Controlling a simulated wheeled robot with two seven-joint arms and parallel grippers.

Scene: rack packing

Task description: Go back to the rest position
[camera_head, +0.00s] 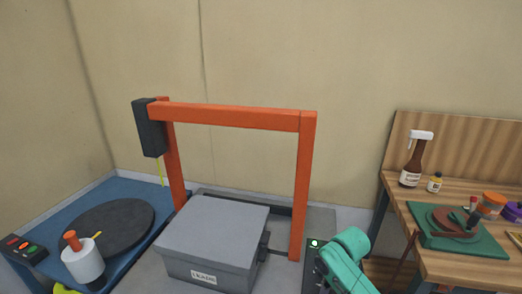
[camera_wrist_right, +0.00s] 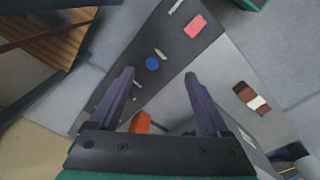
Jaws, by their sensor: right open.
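My right arm (camera_head: 347,262), teal, comes in at the bottom right of the centre in the head view; its gripper cannot be made out there. In the right wrist view my right gripper (camera_wrist_right: 160,78) has its two dark fingers spread apart, with nothing held between them. Beyond the fingers is a dark panel (camera_wrist_right: 172,58) with a blue round button and a red rectangle. My left gripper is in neither view.
A grey lidded box (camera_head: 212,235) with a label stands under an orange frame (camera_head: 304,190). A blue table (camera_head: 130,190) with a dark disc (camera_head: 105,226) is left. A wooden bench (camera_head: 450,262) with a spray bottle (camera_head: 414,162) and a green mat (camera_head: 480,245) is right.

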